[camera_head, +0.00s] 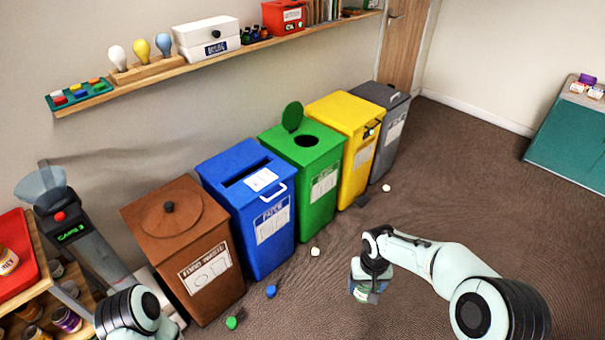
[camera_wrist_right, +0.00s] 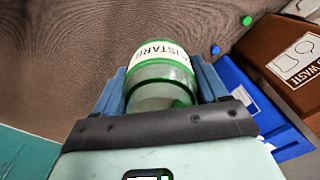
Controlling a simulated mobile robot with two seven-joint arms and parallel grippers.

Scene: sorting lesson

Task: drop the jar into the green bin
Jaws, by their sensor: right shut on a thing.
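The green bin (camera_head: 312,209) stands in the row of bins along the wall, with a round hole (camera_head: 306,141) in its top and a round green lid (camera_head: 292,116) tilted up behind it. My right gripper (camera_head: 364,281) is to the right of and in front of the green bin, over the floor. It is shut on a glass jar (camera_wrist_right: 165,77) with green ends and a white label reading "USTARD"; the jar sits between the two blue fingers in the right wrist view. In the head view the jar (camera_head: 367,296) is partly hidden by the gripper. My left gripper is outside the views.
A brown bin (camera_head: 184,238) and a blue bin (camera_head: 247,213) stand left of the green one, yellow (camera_head: 345,124) and grey (camera_head: 388,104) bins right. Small caps (camera_head: 232,323) lie on the floor. A shelf (camera_head: 155,70) runs above.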

